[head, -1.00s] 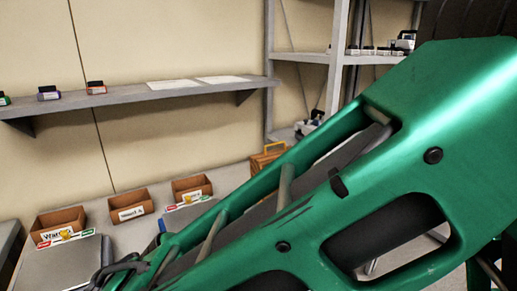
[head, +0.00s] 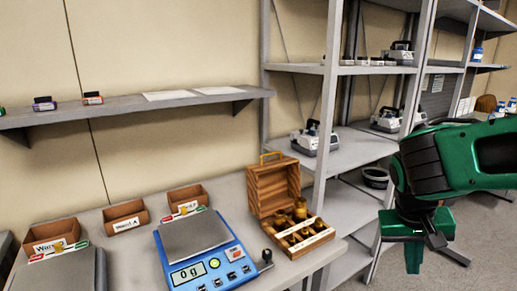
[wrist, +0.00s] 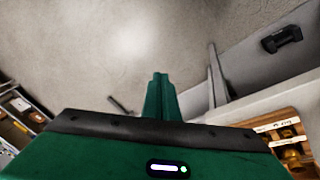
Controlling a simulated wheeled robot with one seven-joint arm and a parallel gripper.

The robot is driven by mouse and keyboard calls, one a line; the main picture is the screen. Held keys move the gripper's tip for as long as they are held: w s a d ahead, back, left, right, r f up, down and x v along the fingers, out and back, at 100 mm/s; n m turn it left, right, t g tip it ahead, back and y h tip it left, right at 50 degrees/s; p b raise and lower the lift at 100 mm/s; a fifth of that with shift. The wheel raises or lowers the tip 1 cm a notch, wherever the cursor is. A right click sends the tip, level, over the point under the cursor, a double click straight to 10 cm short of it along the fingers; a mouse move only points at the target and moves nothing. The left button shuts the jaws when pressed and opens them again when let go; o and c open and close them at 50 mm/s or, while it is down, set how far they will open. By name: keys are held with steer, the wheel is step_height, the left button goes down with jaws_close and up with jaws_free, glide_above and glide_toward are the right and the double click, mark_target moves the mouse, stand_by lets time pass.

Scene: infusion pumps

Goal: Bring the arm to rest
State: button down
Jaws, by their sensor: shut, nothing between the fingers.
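My gripper (head: 414,262) hangs at the right of the head view, fingers pointing down, in front of the shelving and to the right of the table. It is shut and empty. In the wrist view its closed green fingers (wrist: 160,88) stand up at the middle over grey floor. My green arm reaches in from the right edge of the head view, well apart from the table and scale.
A blue scale (head: 207,252) reads 0 on the table. Beside it is an open wooden weight box (head: 262,190), also in the wrist view (wrist: 290,128). Brown bins (head: 125,216) stand behind. Metal shelving (head: 335,160) holding pumps (head: 316,140) stands behind my gripper.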

steer(key=s+d+m+y, duration=0.1)
steer(key=s+d, duration=0.2)
steer(key=s, duration=0.4)
steer(key=s+d+m+g+y, duration=0.1)
steer(key=s+d+y, duration=0.1)
steer(key=s, duration=0.5)
steer(key=shift+s+d+f+m+y, duration=0.15)
steer(key=shift+s+d+m+y, duration=0.2)
steer(key=shift+d, duration=0.55)
